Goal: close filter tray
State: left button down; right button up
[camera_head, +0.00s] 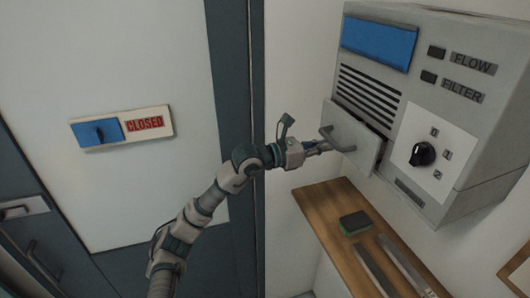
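The filter tray (367,151) is a light grey panel with a bar handle (345,142), low on the left of the wall unit (472,115). The panel appears to stand out from the unit's front face, though by how much is hard to judge. My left arm reaches up from the lower left. My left gripper (322,148) is at the left side of the handle, touching or very close to it. The fingers are small here, and I cannot tell whether they are open or shut. My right gripper is out of view.
The unit has a blue panel, vents, FLOW and FILTER labels, and a black knob (422,154). Below it, a wooden shelf (322,205) holds a green-and-black sponge (355,224) and two long metal pieces. A door sign (145,124) reads CLOSED at the left.

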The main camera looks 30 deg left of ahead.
pick_arm(q)
jog(key=shift+x, duration=1)
jog(key=shift+w+a, duration=0.1)
jog(key=shift+a, duration=0.05)
